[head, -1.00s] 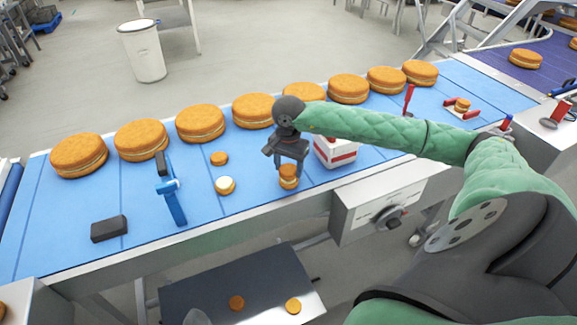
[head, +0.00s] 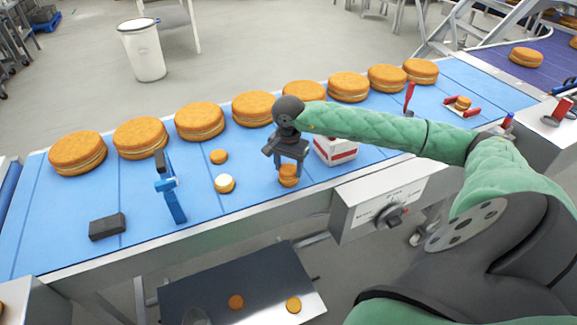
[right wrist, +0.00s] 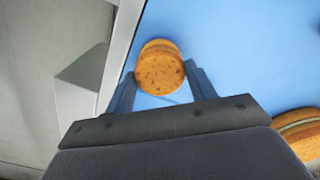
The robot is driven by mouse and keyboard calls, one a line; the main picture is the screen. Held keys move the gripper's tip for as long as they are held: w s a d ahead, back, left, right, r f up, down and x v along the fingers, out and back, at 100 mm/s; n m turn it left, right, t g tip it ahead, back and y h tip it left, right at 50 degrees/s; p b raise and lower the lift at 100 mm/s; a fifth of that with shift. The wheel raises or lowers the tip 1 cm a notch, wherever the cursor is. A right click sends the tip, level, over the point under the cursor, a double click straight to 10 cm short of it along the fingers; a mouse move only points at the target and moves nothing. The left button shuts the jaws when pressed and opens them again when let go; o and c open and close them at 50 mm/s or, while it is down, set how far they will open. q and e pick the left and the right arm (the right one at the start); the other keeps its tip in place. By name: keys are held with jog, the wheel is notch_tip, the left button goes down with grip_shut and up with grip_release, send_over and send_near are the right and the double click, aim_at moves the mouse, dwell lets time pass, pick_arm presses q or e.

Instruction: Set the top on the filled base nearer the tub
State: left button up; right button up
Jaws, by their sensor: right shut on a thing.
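My right gripper (head: 289,166) is shut on an orange-brown round top (right wrist: 160,72), low over the belt. The held top is right over a filled base (right wrist: 157,43), whose edge shows just beyond it in the right wrist view; I cannot tell whether they touch. In the head view this stack (head: 289,177) stands close to the left of the white and red tub (head: 335,150). Another filled base (head: 225,184), with pale filling showing, lies farther left on the belt. A loose small round (head: 219,157) lies behind it. My left gripper is not in view.
Large filled rounds (head: 200,121) stand in a row along the belt's far side. A blue tool (head: 172,200) and a dark block (head: 107,227) are at left. A dark tray (head: 200,285) below holds two small rounds. A red-handled holder (head: 462,105) is at right.

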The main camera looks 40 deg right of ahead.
jog(key=shift+f, duration=0.2)
jog(key=o, duration=1.2)
jog(key=shift+r, duration=0.1)
jog(key=shift+r, duration=3.45)
